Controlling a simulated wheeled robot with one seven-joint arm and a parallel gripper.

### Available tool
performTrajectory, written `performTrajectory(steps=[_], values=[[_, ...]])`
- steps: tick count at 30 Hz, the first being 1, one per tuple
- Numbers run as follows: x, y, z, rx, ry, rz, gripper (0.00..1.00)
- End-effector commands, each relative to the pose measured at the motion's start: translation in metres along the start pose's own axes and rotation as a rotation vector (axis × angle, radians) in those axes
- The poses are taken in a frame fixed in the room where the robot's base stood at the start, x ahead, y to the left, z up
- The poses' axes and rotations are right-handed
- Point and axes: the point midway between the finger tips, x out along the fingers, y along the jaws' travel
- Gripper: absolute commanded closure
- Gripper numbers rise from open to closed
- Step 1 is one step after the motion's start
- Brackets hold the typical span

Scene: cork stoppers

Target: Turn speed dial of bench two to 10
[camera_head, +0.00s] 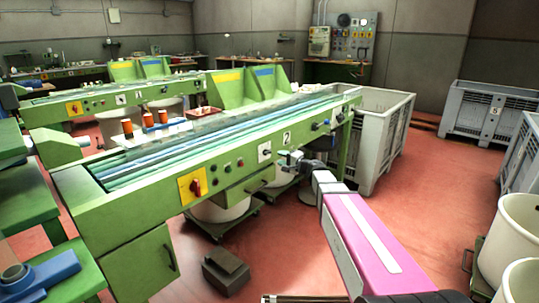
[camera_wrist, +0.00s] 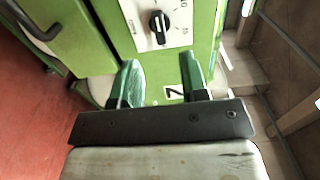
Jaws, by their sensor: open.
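Bench two (camera_head: 230,160) is the green conveyor bench marked with a 2. Its speed dial (camera_head: 265,152) sits on a white plate on the front side, just left of the 2. In the wrist view the dial (camera_wrist: 157,24) is a black knob at the upper middle, with printed numbers including 15 on its right. I cannot tell its exact setting. My gripper (camera_head: 290,158) is in front of the bench by the dial and the 2. In the wrist view my gripper (camera_wrist: 160,72) is open, with nothing between its green-looking fingers; the dial lies beyond the fingertips, apart from them.
A yellow plate with a red switch (camera_head: 196,186) and several buttons (camera_head: 228,164) are left of the dial. A drawer handle (camera_head: 257,187) sits below. A grey crate (camera_head: 378,140) stands behind the bench's right end. A dark pedal box (camera_head: 226,271) lies on the red floor.

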Motion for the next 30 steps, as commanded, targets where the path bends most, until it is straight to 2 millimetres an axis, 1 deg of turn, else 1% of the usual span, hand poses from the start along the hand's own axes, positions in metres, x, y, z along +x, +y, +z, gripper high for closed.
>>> performTrajectory(steps=[1, 3, 9, 12, 18, 26, 27, 30], values=[[0.012, 0.001, -0.002, 0.000, -0.002, 0.000, 0.60], [0.025, 0.001, -0.002, 0.000, -0.003, 0.000, 0.60], [0.058, 0.001, -0.001, 0.000, -0.003, 0.000, 0.60], [0.069, 0.001, -0.001, 0.000, -0.001, 0.001, 0.60], [0.081, 0.000, 0.000, 0.000, -0.001, 0.001, 0.60], [0.081, 0.000, 0.000, 0.000, -0.001, 0.001, 0.60], [0.081, 0.000, 0.000, 0.000, -0.001, 0.001, 0.63], [0.081, 0.000, 0.000, 0.000, -0.001, 0.001, 0.92]])
